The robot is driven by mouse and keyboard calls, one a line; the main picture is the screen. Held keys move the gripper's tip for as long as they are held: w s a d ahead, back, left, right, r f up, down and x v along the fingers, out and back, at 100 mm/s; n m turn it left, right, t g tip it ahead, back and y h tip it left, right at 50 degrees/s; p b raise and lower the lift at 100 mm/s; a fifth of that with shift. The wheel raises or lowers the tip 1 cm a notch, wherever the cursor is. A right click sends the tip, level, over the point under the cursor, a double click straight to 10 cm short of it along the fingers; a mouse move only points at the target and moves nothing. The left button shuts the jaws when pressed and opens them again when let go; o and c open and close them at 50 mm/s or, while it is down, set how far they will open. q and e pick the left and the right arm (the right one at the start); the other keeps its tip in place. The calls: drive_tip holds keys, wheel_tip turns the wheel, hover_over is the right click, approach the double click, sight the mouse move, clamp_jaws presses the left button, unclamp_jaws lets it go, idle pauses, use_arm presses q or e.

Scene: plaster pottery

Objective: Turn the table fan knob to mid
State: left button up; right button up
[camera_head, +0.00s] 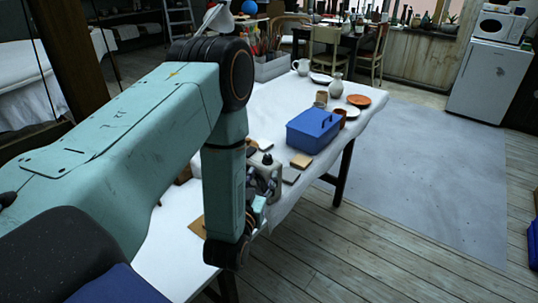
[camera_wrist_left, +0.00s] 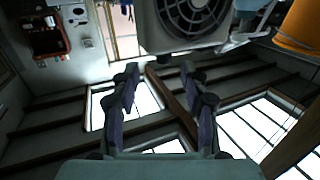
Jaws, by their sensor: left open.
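In the left wrist view a boxy grey-white fan (camera_wrist_left: 195,18) with a round dark grille is cut off by the top edge. I cannot make out its knob. My left gripper (camera_wrist_left: 160,92) is open and empty. Its two fingers stand apart, below the fan in that picture, and no contact with it shows. My right gripper is not in view.
The white table (camera_head: 288,98) carries a blue toolbox (camera_head: 313,130), a white vase (camera_head: 336,86), an orange plate (camera_head: 359,100) and small blocks. An orange container (camera_wrist_left: 300,24) and a red box (camera_wrist_left: 45,38) show in the wrist view. The floor right of the table is open.

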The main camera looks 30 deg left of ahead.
sight(267, 160)
use_arm(q)
drive_tip(key=x, duration=0.5)
drive_tip(key=r+x, duration=0.1)
drive_tip(key=x, duration=0.1)
drive_tip(key=shift+w+a, duration=0.5)
drive_tip(key=shift+d, duration=0.1)
drive_tip(key=c, duration=0.3)
clamp_jaws()
